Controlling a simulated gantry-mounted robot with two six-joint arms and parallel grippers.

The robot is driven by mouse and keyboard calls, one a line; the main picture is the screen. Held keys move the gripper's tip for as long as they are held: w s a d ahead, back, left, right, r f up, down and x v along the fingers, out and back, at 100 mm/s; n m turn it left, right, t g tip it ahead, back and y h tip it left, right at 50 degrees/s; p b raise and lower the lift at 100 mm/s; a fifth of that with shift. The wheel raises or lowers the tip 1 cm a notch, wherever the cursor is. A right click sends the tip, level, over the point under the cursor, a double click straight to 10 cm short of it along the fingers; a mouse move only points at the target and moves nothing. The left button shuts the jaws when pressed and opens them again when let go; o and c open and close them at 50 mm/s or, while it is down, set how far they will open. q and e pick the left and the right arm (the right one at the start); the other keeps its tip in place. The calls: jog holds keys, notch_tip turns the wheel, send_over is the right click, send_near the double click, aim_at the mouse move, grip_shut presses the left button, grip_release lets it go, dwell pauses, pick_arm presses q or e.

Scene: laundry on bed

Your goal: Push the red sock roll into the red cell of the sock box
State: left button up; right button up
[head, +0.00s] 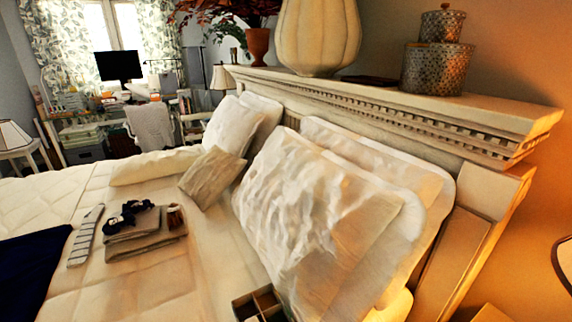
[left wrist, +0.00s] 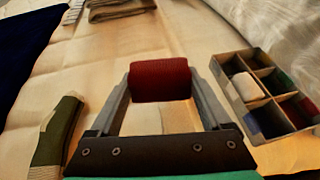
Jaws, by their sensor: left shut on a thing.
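In the left wrist view my left gripper (left wrist: 160,84) is shut on the red sock roll (left wrist: 160,78), which lies crosswise between the two fingertips. The sock box (left wrist: 232,98) is to the right of the gripper, apart from the roll. It is a divided tan box. A white roll sits in a near-left cell and a blue one in the near corner cell. A cell on the right side looks red inside (left wrist: 298,110); another looks green. In the head view only part of the box (head: 243,307) shows at the bottom edge, and neither gripper is seen there.
Folded grey cloths (head: 145,238) with dark items on top, a striped strip (head: 86,236) and a dark blue cloth (head: 30,268) lie on the bed. Pillows (head: 320,215) stand beside the box.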

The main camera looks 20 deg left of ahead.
pick_arm(q)
jog(key=d+r+m+t+h, duration=0.3)
jog(key=d+m+h, duration=0.15)
jog(key=d, duration=0.95)
jog(key=s+r+p, duration=0.2)
jog(key=r+p, duration=1.6)
jog(key=s+r+p, duration=0.2)
jog(key=r+p, duration=1.6)
jog(key=shift+r, duration=0.2)
jog(key=shift+a, duration=0.1)
jog(key=shift+w, duration=0.1)
